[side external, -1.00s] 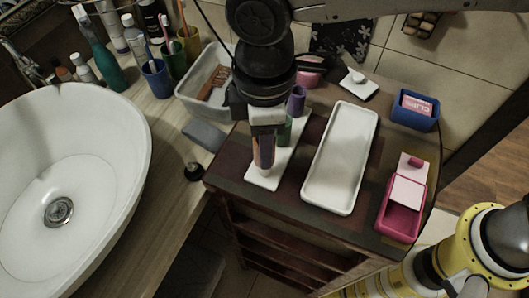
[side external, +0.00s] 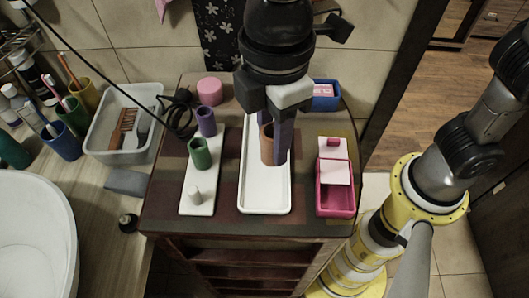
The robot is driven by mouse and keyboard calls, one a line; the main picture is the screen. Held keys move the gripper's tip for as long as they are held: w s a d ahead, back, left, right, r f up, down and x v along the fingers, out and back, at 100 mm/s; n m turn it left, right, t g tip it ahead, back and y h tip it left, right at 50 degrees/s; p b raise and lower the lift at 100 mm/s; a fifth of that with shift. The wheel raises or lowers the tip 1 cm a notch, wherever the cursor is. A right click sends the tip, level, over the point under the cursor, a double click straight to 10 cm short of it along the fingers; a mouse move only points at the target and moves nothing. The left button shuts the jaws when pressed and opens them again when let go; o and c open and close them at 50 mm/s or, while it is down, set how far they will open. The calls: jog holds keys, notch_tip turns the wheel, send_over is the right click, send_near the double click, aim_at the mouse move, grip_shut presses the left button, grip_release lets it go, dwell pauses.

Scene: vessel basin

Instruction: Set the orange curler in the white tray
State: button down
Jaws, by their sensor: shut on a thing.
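The orange curler (side external: 266,151) is upright between the fingers of my gripper (side external: 275,150), which is shut on it. It is over the middle of the long white tray (side external: 265,199). I cannot tell whether its lower end touches the tray floor. One finger covers the curler's right side. The tray holds nothing else that I can see; my gripper hides its far part.
Left of the tray, a white stand (side external: 192,212) holds a green curler (side external: 200,153) and a purple curler (side external: 206,122); its near peg (side external: 194,195) is bare. A pink box (side external: 335,203) stands right, a blue box (side external: 326,96) behind. A pink round thing (side external: 209,91) is at the back.

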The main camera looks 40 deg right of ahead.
jog(key=s+d+r, duration=0.2)
jog(key=s+d, duration=0.5)
jog(key=d, duration=0.3)
send_over(265, 189)
jog(key=f, duration=0.8)
jog(key=shift+s+d, duration=0.25)
jog(key=shift+d, duration=0.15)
jog(key=f, duration=0.3)
jog(key=shift+w+a+f, duration=0.25)
jog(key=shift+a, duration=0.15)
jog(key=shift+f, duration=0.45)
jog(key=shift+f, duration=0.15)
jog(key=c, duration=0.6)
grip_release()
jog(key=shift+o, duration=0.2)
